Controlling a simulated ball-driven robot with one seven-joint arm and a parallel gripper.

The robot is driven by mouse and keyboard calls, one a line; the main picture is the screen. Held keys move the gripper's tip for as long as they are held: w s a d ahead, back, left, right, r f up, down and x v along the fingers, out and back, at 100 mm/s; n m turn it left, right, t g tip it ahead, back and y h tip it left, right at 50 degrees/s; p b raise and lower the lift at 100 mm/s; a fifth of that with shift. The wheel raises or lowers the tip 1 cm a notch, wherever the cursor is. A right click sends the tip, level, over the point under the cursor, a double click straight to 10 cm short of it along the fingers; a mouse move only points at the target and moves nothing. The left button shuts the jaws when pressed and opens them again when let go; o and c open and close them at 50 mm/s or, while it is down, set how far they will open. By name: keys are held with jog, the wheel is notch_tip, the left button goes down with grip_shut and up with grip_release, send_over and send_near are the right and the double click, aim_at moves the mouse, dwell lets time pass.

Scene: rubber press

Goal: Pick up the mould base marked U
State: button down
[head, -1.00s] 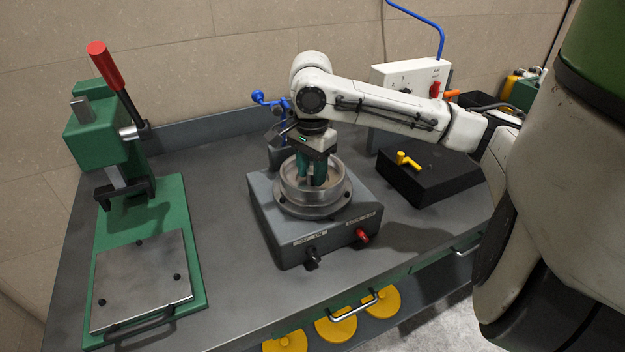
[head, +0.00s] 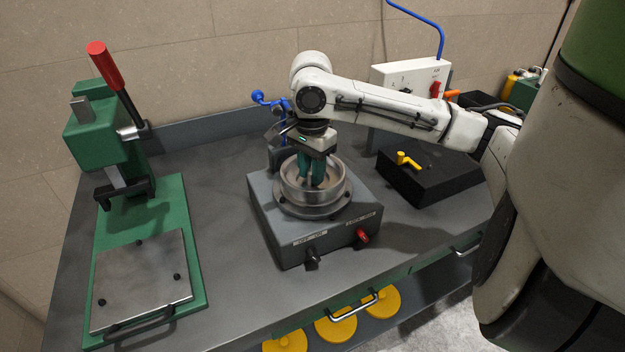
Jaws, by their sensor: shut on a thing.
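My gripper (head: 312,182) points straight down into a round metal bowl (head: 313,207) on top of a grey box unit (head: 320,235). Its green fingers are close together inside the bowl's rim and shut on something. The thing between the fingertips is hidden by the fingers and the bowl wall. I cannot make out a mould base marked U or any U mark in this view.
A green press (head: 142,190) with a red-handled lever stands at the left. A black box (head: 430,176) with a yellow handle (head: 407,159) is to the right. A blue-handled device (head: 283,150) stands behind the bowl. Yellow discs (head: 335,328) are below the front edge. The bench between press and grey unit is clear.

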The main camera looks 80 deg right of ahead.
jog(key=shift+r, duration=0.15)
dwell(0.8)
jog(key=shift+r, duration=0.5)
notch_tip(320, 180, up, 2)
jog(key=s+a+r+b, duration=0.2)
jog(key=s+a+r, duration=0.5)
jog(key=a+r, duration=0.1)
jog(key=shift+s+a+r, duration=0.3)
jog(key=shift+s+a, duration=0.1)
jog(key=shift+a, duration=0.2)
